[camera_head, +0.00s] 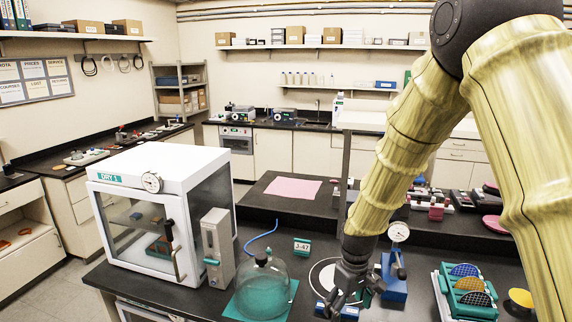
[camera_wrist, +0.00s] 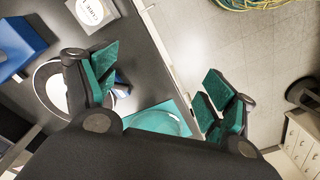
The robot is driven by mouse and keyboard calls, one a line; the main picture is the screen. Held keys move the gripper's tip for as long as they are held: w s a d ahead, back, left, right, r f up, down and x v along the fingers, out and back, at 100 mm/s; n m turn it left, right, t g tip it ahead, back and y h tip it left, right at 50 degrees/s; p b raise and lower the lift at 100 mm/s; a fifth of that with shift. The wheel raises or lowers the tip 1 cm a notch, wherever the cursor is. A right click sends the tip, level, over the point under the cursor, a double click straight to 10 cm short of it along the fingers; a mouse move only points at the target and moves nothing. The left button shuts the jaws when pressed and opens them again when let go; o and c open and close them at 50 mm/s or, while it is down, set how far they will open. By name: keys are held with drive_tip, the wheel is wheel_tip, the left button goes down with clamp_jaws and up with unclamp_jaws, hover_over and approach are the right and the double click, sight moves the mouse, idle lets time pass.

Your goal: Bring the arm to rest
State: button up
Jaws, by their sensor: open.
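My arm comes down from the upper right in the head view, and my gripper (camera_head: 345,303) hangs low over the front of the dark bench. In the wrist view my gripper (camera_wrist: 160,88) has its green-padded fingers spread wide, with nothing between them. It is just right of the glass dome (camera_head: 262,282) on a teal mat and left of a blue stand (camera_head: 394,281) with a dial gauge. A white-ringed round plate (camera_head: 318,272) lies partly behind it. I cannot tell its exact height above the bench.
A white dry cabinet (camera_head: 150,215) stands at the left, with a grey flow meter (camera_head: 217,248) beside it. A teal rack (camera_head: 468,292) of round wafers is at the right. The wrist view shows the bench edge and open floor (camera_wrist: 235,50) with yellow cables (camera_wrist: 250,4).

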drive_tip(key=s+d+f+m+b, duration=0.15)
drive_tip(key=s+f, duration=0.35)
drive_tip(key=f, duration=0.5)
drive_tip(key=s+f+m+b, duration=0.1)
drive_tip(key=s+f+b, duration=0.25)
drive_tip(key=f, duration=0.55)
drive_tip(key=s+d+f+m+b, duration=0.2)
drive_tip(key=s+f+b, duration=0.2)
drive_tip(key=s+f, duration=0.8)
drive_tip(key=s+d+f+m+b, duration=0.2)
drive_tip(key=s+d+f+b, duration=0.1)
drive_tip(key=s+f, duration=0.9)
drive_tip(key=s+b, duration=0.1)
drive_tip(key=s, duration=0.3)
drive_tip(key=shift+f, duration=0.4)
